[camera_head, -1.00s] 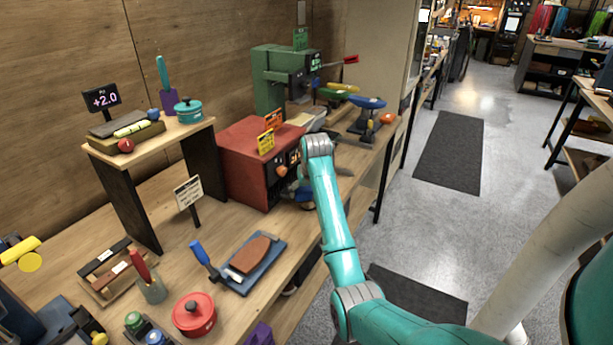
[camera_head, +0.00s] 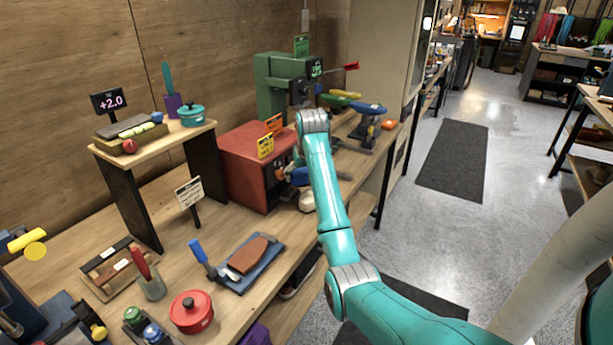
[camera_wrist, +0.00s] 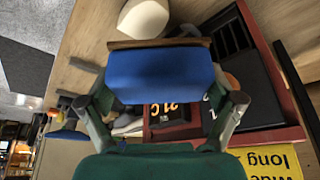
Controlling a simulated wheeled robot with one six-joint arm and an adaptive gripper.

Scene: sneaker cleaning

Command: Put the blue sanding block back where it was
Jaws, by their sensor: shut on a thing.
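The blue sanding block (camera_wrist: 160,75), with a brown strip along its far edge, is held between the two fingers of my gripper (camera_wrist: 165,105) in the wrist view. The fingers are shut on its two ends. In the head view the blue block (camera_head: 299,176) shows just left of my arm, in front of the red box (camera_head: 245,165). My arm hides most of the gripper there. A cream rounded object (camera_head: 306,201) shows below the block, and also beyond it in the wrist view (camera_wrist: 143,18).
A blue tray (camera_head: 238,285) with a brown piece, a red pot (camera_head: 191,312) and a sign (camera_head: 189,193) stand on the near bench. A raised wooden shelf (camera_head: 150,148) stands at the left. A green press (camera_head: 283,85) stands behind the red box. Some bench around the sign is bare.

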